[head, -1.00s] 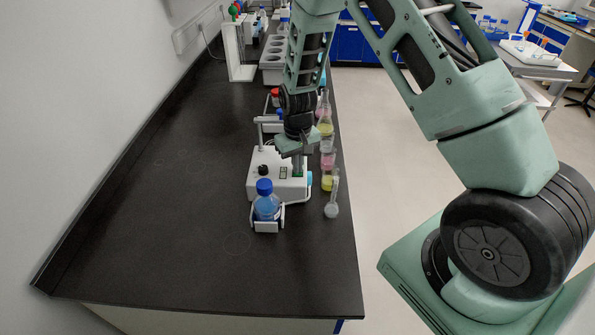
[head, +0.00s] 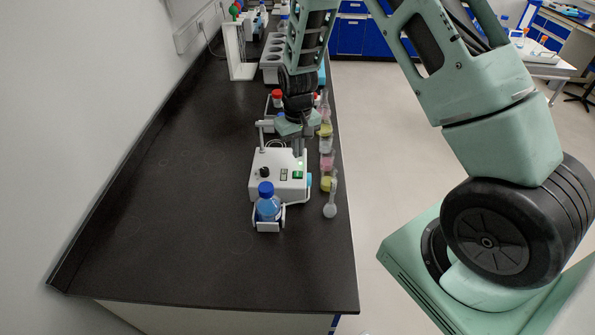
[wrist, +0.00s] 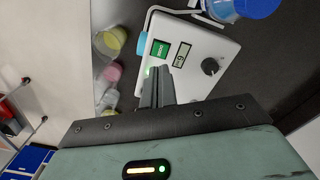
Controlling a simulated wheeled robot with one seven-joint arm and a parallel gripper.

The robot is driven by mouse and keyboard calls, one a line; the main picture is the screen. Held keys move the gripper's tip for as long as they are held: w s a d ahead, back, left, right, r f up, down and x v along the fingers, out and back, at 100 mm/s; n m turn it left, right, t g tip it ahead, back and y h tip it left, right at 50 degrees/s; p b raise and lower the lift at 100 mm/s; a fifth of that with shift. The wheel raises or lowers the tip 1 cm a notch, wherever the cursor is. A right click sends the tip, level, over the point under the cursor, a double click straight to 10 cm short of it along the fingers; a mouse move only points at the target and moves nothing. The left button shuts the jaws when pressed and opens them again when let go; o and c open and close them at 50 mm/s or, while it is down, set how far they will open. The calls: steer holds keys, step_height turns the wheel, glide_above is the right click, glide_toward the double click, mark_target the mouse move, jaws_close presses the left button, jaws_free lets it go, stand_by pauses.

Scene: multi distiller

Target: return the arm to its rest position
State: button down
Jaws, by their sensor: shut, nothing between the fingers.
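My gripper (head: 299,150) is shut and empty, with its fingers pointing down just above the back of the white distiller unit (head: 265,183). In the wrist view the closed fingers (wrist: 157,78) reach over the edge of the unit's panel (wrist: 192,52). The panel has a green-framed switch and a black knob, and a small green light glows by the fingertips. I cannot tell whether the fingertips touch the unit. My arm stretches from the right over the bench, bent at the elbow.
A blue-capped bottle (head: 267,208) stands in a holder at the unit's front. Several flasks and beakers with yellow and pink liquids, including a clear flask (head: 330,209), line the bench's right edge. A grey rack (head: 272,70) stands farther back. The bench's left side (head: 160,200) is clear.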

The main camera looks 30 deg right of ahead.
stand_by(0.3)
steer(key=s+a+r+b, duration=0.1)
steer(key=a, duration=0.2)
steer(key=s+a+r+n+b, duration=0.1)
steer(key=s+a+r, duration=0.1)
steer(key=a, duration=0.2)
steer(key=s+a+r+n+y+b, duration=0.1)
steer(key=s+a+r, duration=0.1)
steer(key=a, duration=0.1)
steer(key=shift+a+r, duration=0.1)
steer(key=shift+a, duration=0.25)
steer(key=s+a+r+n+b, duration=0.2)
steer(key=s+a, duration=0.1)
steer(key=s, duration=0.5)
steer(key=s+a+r+n+b, duration=0.2)
steer(key=s+a, duration=0.1)
steer(key=s, duration=0.5)
steer(key=s+a+r+n+b, duration=0.1)
steer(key=s+a+n+b, duration=0.1)
steer(key=s, duration=0.6)
steer(key=shift+s+a+r+n, duration=0.3)
steer(key=shift+s+a+r, duration=0.1)
steer(key=shift+a, duration=0.35)
steer(key=shift+d, duration=0.1)
